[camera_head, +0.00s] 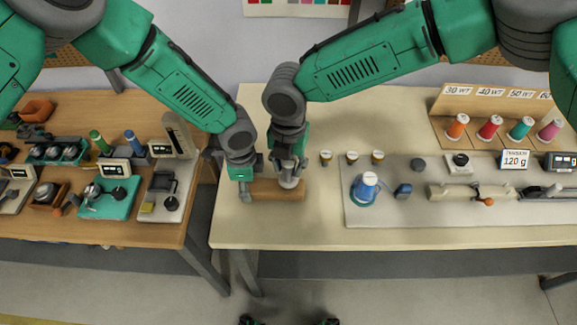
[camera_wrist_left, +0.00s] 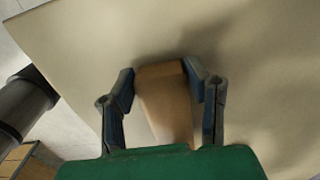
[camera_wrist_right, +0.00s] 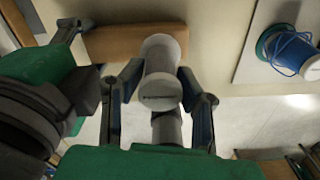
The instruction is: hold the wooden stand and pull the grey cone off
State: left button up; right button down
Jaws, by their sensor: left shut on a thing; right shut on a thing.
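The wooden stand (camera_head: 265,190) is a brown block lying on the light table near its left edge. My left gripper (camera_head: 244,186) is shut on the left end of the stand, and its fingers flank the block (camera_wrist_left: 164,92) in the left wrist view. The grey cone (camera_head: 290,178) stands over the right part of the stand. My right gripper (camera_head: 288,170) is shut on the cone. In the right wrist view the cone (camera_wrist_right: 160,75) sits between the fingers, with the wooden stand (camera_wrist_right: 125,42) behind it. Whether the cone still touches the stand is not clear.
A blue thread cone (camera_head: 368,186) stands on a grey mat (camera_head: 420,215) to the right. Several small brass-coloured pieces (camera_head: 352,158) stand behind it. Thread spools (camera_head: 490,126) line the back right. A second wooden table (camera_head: 110,232) with tools is at left.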

pick_arm(q)
jog(key=shift+s+f, duration=0.15)
pick_arm(e)
jog(key=shift+r, duration=1.15)
pick_arm(q)
jog(key=o, duration=1.5)
jog(key=shift+a, duration=0.1)
pick_arm(e)
jog(key=shift+w, duration=0.1)
pick_arm(q)
jog(key=shift+w+r, duration=0.2)
jog(key=shift+r, duration=0.4)
notch_tip(320, 180, up, 11)
jog(key=shift+f, duration=0.15)
